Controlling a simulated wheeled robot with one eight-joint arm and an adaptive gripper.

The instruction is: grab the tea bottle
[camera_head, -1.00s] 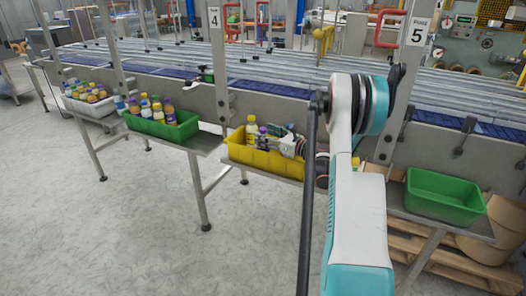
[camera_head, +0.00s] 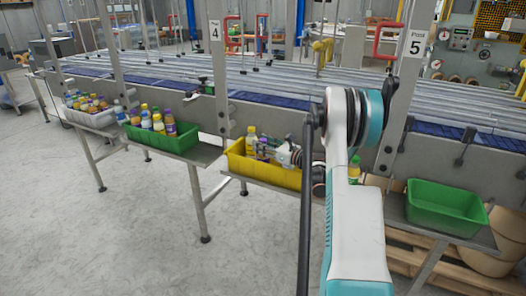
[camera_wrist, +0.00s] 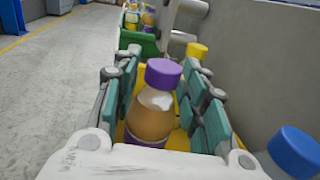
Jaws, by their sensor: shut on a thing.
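A bottle with a purple cap and amber contents (camera_wrist: 155,115) stands between the finger pads of my gripper (camera_wrist: 165,78) in the wrist view. The gripper is shut on it, with teal pads on both sides. I cannot read its label. In the head view my gripper (camera_head: 269,152) reaches into the yellow bin (camera_head: 240,166) from the right, and the fingers partly hide the held bottle. A yellow-capped bottle (camera_head: 251,141) stands in the same bin just left of the gripper.
A blue-capped bottle (camera_wrist: 294,152) is close at the right in the wrist view. Left of the yellow bin are a green bin (camera_head: 180,146) and a white bin (camera_head: 95,120) with bottles. An empty green bin (camera_head: 445,220) stands right. The conveyor (camera_head: 270,98) runs behind.

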